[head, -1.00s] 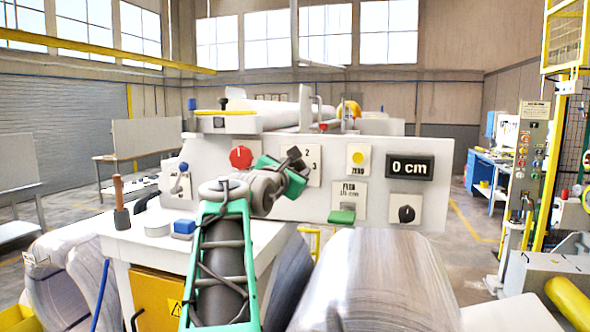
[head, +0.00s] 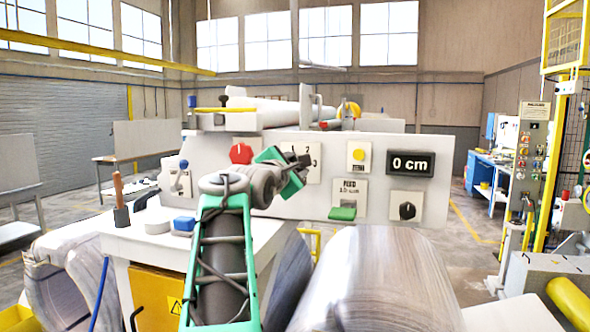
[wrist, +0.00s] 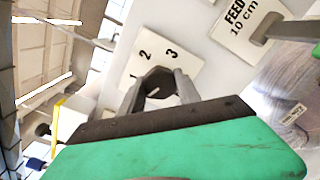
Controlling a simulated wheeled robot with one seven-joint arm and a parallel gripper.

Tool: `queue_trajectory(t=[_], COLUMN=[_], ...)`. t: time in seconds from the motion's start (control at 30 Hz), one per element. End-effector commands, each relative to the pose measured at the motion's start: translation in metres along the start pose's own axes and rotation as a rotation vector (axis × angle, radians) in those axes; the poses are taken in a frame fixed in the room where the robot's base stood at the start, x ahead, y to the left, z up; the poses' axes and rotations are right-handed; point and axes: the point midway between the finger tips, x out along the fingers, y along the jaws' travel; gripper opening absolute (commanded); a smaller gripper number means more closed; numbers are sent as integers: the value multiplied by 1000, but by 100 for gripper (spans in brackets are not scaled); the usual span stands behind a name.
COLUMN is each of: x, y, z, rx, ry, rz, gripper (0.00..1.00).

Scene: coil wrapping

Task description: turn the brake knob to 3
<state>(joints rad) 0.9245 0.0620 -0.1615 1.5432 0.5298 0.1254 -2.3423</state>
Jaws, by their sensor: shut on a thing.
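The brake knob (wrist: 158,80) is a dark knob on a white plate (wrist: 160,50) marked 1, 2 and 3 in the wrist view. My gripper (wrist: 160,90) is shut on it, with one grey finger on each side. I cannot tell which number the knob points at.
A red knob (head: 241,153) is left of the plate. To the right are a yellow ZERO button (head: 358,155), a "0 cm" display (head: 410,164), a green FEED lever (head: 342,213) and a black rotary knob (head: 407,211). A large wrapped coil (head: 378,280) lies below the panel.

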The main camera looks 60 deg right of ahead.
Motion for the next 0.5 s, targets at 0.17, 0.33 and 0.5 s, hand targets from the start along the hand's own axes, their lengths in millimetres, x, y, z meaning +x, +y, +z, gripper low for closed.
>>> queue_trajectory(t=[0.17,0.33,0.5], x=[0,0,0], y=[-1,-1,-2], z=[0,1,1], rx=[166,328,489], ry=[3,8,14], rz=[-2,-5,-8], gripper=[0,0,0])
